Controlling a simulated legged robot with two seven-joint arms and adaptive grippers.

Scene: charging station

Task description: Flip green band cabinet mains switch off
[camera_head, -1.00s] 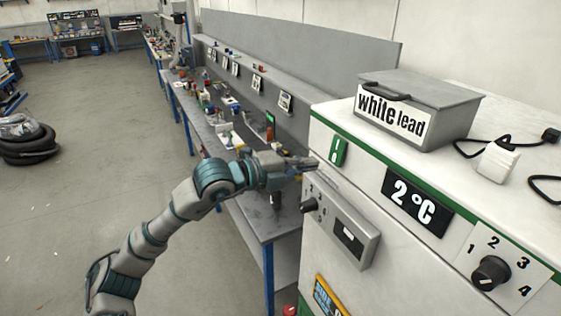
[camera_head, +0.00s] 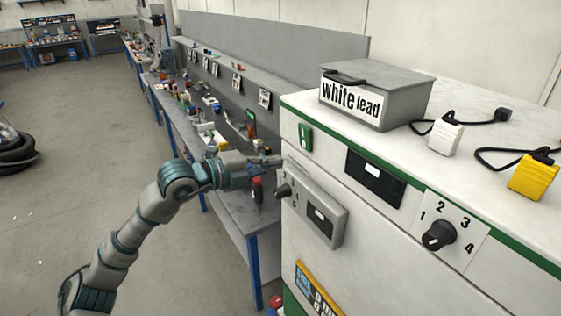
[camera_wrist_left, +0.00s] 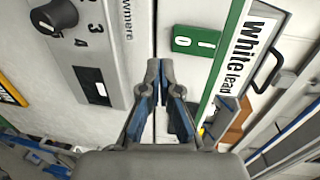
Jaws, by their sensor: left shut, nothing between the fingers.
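The white cabinet with a green band (camera_head: 345,163) stands at the right. Its mains switch (camera_head: 305,137) is a small green rocker on the upper left of the front; the left wrist view shows the switch (camera_wrist_left: 197,42) marked with a 0 and a 1. The cabinet's display (camera_head: 375,178) is dark. My left gripper (camera_head: 278,160) is shut and empty, in front of the cabinet a little below and left of the switch. In the left wrist view my left gripper's fingertips (camera_wrist_left: 160,68) point up, beside the switch and apart from it in the picture. My right gripper is out of view.
A grey box labelled white lead (camera_head: 375,95) stands on the cabinet top, with white (camera_head: 445,138) and yellow (camera_head: 533,180) plugs to its right. A grey panel (camera_head: 322,215) with a knob sits below the switch. A four-position knob (camera_head: 440,236) is at right. A cluttered workbench (camera_head: 240,205) lies behind my arm.

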